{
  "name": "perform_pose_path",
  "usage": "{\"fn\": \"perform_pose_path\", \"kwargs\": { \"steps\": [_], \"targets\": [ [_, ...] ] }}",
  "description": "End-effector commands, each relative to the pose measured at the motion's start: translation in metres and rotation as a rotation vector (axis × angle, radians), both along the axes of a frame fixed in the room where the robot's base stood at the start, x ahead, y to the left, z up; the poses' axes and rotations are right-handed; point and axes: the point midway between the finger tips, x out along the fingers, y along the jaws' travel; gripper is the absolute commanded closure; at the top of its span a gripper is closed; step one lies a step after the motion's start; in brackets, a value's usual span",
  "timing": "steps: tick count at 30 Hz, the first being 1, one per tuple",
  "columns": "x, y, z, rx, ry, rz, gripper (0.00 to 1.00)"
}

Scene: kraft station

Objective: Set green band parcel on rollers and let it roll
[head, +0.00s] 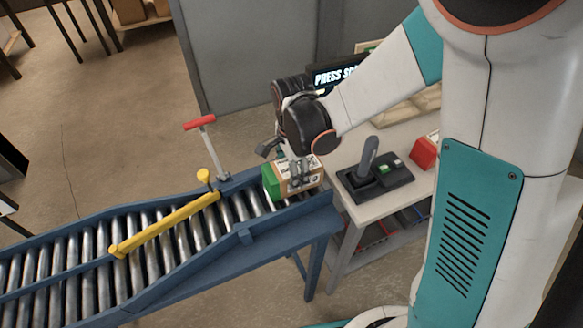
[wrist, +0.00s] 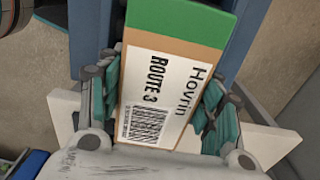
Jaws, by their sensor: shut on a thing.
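The green band parcel (head: 291,178) is a brown box with a green end and a white label. It is at the upper right end of the roller conveyor (head: 240,236). I cannot tell whether it rests on the rollers or hangs just above them. My gripper (head: 300,176) is over the parcel and shut on it. In the wrist view the parcel (wrist: 165,85) lies between both fingers (wrist: 160,108), with its green end away from my wrist. Its label reads "Hovrin" and "ROUTE 3" over a barcode.
A yellow bar (head: 165,226) lies across the rollers, left of the parcel. A red-handled lever (head: 205,140) stands at the conveyor's far side. A grey table (head: 352,205) with a scanner stand (head: 368,160) is at the right. Rollers between parcel and bar are clear.

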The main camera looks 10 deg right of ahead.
Motion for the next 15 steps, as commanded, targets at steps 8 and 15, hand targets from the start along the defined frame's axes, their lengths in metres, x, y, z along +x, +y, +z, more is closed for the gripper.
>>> {"fn": "perform_pose_path", "kwargs": {
  "steps": [8, 15],
  "targets": [
    [0.0002, -0.0006, -0.0081, 0.0, 0.0, 0.0, 0.75],
    [0.0003, -0.0006, -0.0077, 0.0, 0.0, 0.0, 0.24]
  ]
}}
